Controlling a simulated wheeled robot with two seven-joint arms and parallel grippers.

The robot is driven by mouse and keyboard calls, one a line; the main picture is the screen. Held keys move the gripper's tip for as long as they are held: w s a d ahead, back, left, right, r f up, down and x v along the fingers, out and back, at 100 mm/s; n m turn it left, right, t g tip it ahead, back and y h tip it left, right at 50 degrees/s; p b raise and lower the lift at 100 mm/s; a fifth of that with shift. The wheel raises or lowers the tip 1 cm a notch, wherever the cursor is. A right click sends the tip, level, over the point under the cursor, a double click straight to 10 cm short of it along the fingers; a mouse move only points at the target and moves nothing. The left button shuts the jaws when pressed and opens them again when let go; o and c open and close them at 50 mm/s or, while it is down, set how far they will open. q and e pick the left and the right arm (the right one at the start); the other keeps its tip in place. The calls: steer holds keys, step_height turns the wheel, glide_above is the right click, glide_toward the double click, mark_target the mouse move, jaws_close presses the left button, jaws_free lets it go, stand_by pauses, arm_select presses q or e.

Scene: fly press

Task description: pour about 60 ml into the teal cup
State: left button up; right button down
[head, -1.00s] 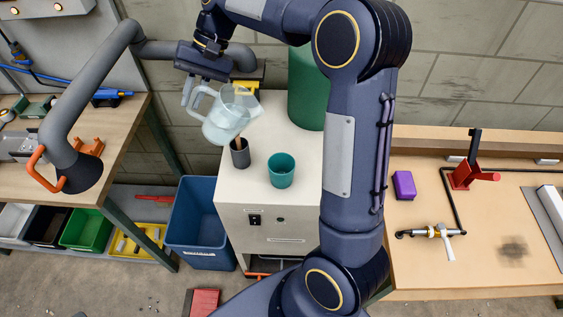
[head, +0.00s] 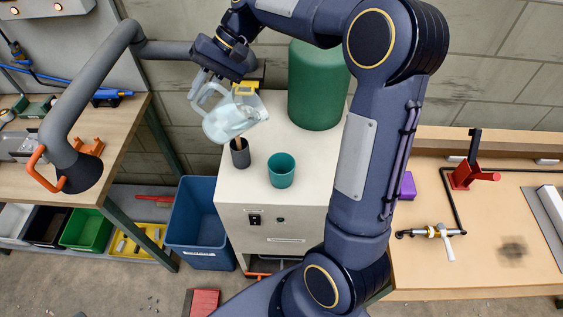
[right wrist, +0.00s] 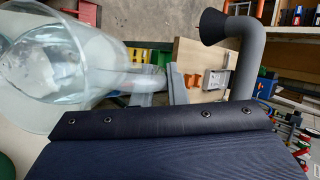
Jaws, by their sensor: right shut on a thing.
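The teal cup (head: 281,171) stands upright on the white cabinet top (head: 308,152); its inside looks empty from here. My right gripper (head: 204,88) is shut on the handle of a clear jug (head: 232,120), held above the back left of the cabinet. The jug is tilted to the right and holds clear liquid. It also shows large in the right wrist view (right wrist: 62,65), with liquid in it. The jug is up and left of the teal cup, apart from it. No stream of liquid shows. My left gripper is not in view.
A dark grey cup (head: 240,154) stands left of the teal cup, just below the jug. A green cylinder (head: 318,88) stands at the cabinet's back. A grey extraction arm (head: 95,85) hangs at the left. A blue bin (head: 203,222) stands on the floor.

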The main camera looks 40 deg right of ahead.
steer(key=shift+s+d+r+t+y, duration=0.25)
steer(key=shift+s+d+t+y, duration=0.05)
steer(key=shift+d+t+y, duration=0.1)
stand_by(1.5)
stand_by(0.7)
steer(key=shift+n+y, duration=0.3)
stand_by(0.4)
steer(key=shift+a+r, duration=0.15)
steer(key=shift+r, duration=0.1)
steer(key=w+a+f+g+h, duration=0.1)
steer(key=w+a+f+m+g+h, duration=0.1)
steer(key=h, duration=0.1)
steer(key=shift+w+a+f, duration=0.15)
steer(key=shift+a, duration=0.15)
steer(key=shift+w+a+f+g+h, duration=0.4)
steer(key=shift+w+a+f+h, duration=0.15)
steer(key=shift+f+h, duration=0.2)
steer(key=shift+f, duration=0.1)
stand_by(0.8)
